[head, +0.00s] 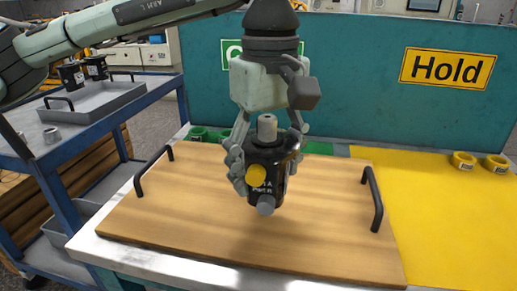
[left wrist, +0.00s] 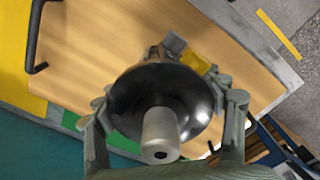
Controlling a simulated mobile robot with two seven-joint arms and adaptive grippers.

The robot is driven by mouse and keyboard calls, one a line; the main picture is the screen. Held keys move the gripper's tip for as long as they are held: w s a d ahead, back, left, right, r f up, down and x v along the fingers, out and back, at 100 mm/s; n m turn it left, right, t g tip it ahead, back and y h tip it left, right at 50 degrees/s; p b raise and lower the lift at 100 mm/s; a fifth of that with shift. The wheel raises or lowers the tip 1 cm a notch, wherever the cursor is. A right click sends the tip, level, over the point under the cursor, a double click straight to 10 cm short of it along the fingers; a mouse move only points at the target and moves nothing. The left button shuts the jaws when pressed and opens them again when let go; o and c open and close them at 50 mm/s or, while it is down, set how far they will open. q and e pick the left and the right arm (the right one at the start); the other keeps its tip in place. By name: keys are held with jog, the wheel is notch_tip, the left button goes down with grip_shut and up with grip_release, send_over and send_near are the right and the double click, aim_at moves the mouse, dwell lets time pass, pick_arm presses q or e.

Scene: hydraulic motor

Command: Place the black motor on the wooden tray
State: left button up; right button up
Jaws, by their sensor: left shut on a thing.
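The black motor (head: 268,170) has a grey shaft on top, a yellow round cap and a grey fitting low on its side. My left gripper (head: 266,160) is shut on it, one finger on each side, and holds it upright over the middle of the wooden tray (head: 180,215). In the left wrist view the motor (left wrist: 140,90) fills the centre, shaft toward the camera, between the fingers of the left gripper (left wrist: 165,110). Whether its underside touches the tray is hard to tell. My right gripper is not in view.
The tray has black handles at its left (head: 153,170) and right (head: 373,198). A yellow mat (head: 445,220) lies to the right with yellow rings (head: 463,161). A teal panel with a Hold sign (head: 448,67) stands behind. A blue cart (head: 60,150) on the left carries a grey tray (head: 95,98).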

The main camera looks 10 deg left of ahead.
aim_at(267, 186)
pick_arm(q)
jog(key=shift+f, duration=1.85)
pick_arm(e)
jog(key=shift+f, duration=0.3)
pick_arm(q)
jog(key=shift+f, duration=0.1)
jog(key=o, duration=1.9)
jog(key=shift+f, duration=0.1)
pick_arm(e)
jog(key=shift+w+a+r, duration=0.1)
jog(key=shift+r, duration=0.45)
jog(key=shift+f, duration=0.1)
